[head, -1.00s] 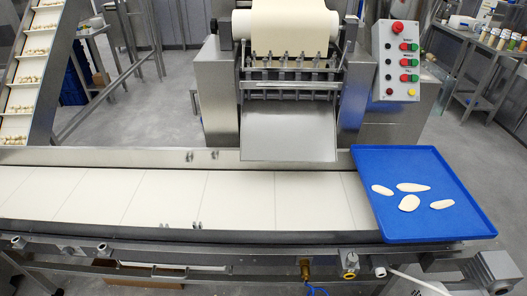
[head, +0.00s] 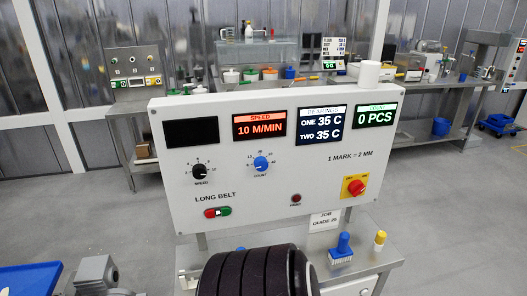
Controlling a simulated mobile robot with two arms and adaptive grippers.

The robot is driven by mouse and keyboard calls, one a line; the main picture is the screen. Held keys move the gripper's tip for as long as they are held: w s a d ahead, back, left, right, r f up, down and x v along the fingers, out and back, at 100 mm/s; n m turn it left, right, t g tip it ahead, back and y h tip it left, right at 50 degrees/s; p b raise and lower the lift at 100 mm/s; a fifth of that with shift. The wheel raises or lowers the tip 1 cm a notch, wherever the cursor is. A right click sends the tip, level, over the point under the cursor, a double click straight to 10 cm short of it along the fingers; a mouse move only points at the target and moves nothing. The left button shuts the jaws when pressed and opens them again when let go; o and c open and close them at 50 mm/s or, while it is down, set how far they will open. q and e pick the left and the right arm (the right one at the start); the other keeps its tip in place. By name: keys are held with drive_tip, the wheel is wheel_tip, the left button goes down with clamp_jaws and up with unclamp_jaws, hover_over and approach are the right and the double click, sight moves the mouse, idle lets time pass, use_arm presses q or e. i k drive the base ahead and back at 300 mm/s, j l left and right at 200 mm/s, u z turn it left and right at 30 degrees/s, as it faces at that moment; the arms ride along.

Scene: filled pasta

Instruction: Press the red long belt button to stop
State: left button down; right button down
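The long belt button (head: 218,212) sits at the lower left of the white control panel (head: 290,195), under the label LONG BELT. It is a small pair of push buttons: the red one (head: 209,213) is on the left and a green one (head: 227,211) is on the right, with a small white part between them. Nothing covers or touches the red button. Neither of my grippers shows in the head view.
The panel also carries a speed knob (head: 199,171), a blue count knob (head: 261,163), a small print button (head: 296,198) and a red rotary switch on yellow (head: 355,187). A dark ribbed round shape, not identifiable, blocks the bottom middle. A blue tray edge (head: 30,280) shows at lower left.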

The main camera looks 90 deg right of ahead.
sight(210, 214)
drive_tip(key=z, duration=2.8)
